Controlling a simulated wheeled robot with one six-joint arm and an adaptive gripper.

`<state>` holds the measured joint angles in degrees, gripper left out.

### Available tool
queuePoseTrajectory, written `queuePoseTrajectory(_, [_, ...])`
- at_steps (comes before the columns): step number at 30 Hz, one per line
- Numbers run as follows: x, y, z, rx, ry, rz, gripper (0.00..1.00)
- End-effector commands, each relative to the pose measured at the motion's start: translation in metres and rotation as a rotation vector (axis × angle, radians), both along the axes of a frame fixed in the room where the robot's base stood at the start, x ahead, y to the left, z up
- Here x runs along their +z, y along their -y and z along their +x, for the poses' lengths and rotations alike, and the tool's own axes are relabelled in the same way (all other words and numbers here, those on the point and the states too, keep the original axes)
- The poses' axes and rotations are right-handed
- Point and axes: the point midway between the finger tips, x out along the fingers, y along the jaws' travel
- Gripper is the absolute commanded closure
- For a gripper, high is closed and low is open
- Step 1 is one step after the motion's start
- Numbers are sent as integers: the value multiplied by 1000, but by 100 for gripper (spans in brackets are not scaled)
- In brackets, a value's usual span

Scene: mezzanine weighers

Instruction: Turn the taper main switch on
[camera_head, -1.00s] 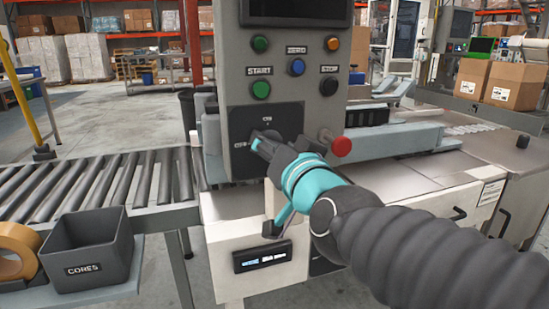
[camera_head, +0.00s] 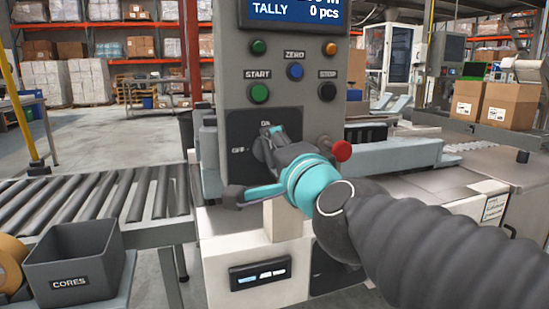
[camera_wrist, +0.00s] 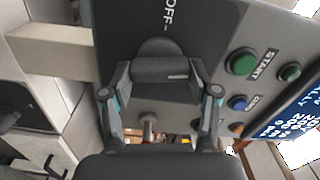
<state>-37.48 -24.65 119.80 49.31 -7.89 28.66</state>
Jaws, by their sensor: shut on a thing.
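The main switch is a dark rotary knob (camera_wrist: 160,70) on a black plate (camera_head: 240,128) marked ON at the top and OFF at the left. In the wrist view its bar lies upright relative to the panel, with a pale mark toward the ON side. My gripper (camera_head: 268,143) is shut on the knob and largely hides it in the head view. In the wrist view my gripper's fingers (camera_wrist: 160,92) stand on both sides of the bar. The taper's display (camera_head: 295,10) is lit blue and reads TALLY 0 pcs.
Green, blue, orange and black buttons sit above the plate, including the START button (camera_head: 259,93). A red mushroom button (camera_head: 342,150) is close to my wrist at the right. A roller conveyor (camera_head: 100,205) and a grey CORES bin (camera_head: 75,275) are at the left.

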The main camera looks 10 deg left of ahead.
Motion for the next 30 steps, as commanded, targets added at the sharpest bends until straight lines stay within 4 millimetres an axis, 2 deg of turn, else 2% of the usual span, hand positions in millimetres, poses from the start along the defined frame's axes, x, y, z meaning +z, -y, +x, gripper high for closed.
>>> queuePoseTrajectory(12, [-1, 0, 0, 1, -104, 170, 74])
queuePoseTrajectory(29, [-1, 0, 0, 1, -122, 197, 74])
queuePoseTrajectory(30, [-1, 0, 0, 1, -122, 197, 37])
